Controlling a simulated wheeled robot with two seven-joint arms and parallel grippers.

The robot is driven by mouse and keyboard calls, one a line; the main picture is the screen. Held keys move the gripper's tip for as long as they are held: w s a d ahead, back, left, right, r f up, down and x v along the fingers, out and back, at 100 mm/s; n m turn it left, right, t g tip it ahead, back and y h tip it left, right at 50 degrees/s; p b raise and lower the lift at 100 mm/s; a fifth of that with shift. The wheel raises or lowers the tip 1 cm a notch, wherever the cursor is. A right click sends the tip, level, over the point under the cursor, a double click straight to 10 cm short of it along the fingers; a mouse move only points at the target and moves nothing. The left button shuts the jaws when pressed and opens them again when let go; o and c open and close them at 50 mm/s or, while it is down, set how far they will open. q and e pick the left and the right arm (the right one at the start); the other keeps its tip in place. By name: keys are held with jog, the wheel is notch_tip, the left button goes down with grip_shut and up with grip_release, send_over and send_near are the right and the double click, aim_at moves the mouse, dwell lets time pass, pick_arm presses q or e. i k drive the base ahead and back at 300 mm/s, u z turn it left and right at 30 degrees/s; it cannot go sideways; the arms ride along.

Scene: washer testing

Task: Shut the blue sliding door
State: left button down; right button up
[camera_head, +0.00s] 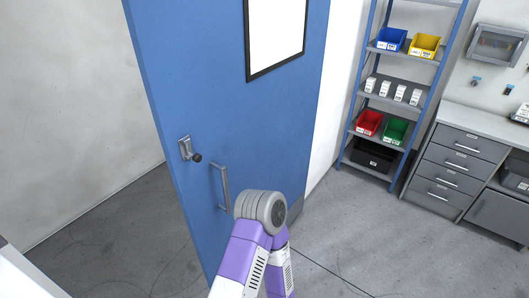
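The blue door (205,75) stands large in the middle of the head view. To its left is a gap through which floor and a pale wall show. The door has a grey vertical pull handle (224,188) and, to the upper left of that, a lock plate with a dark knob (190,151). One of my arms, purple and white with a round grey joint, rises from the bottom in front of the door's lower right part. I cannot tell whether it touches the door. Neither of my grippers shows.
A white framed panel (276,30) is on the door. A blue-posted shelf rack (385,93) with colored bins and small white boxes stands at the back right. A grey drawer cabinet (455,165) is at the far right. The floor (350,235) between is clear.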

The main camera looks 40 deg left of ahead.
aim_at(237, 82)
jog(key=i, duration=2.65)
jog(key=u, duration=1.9)
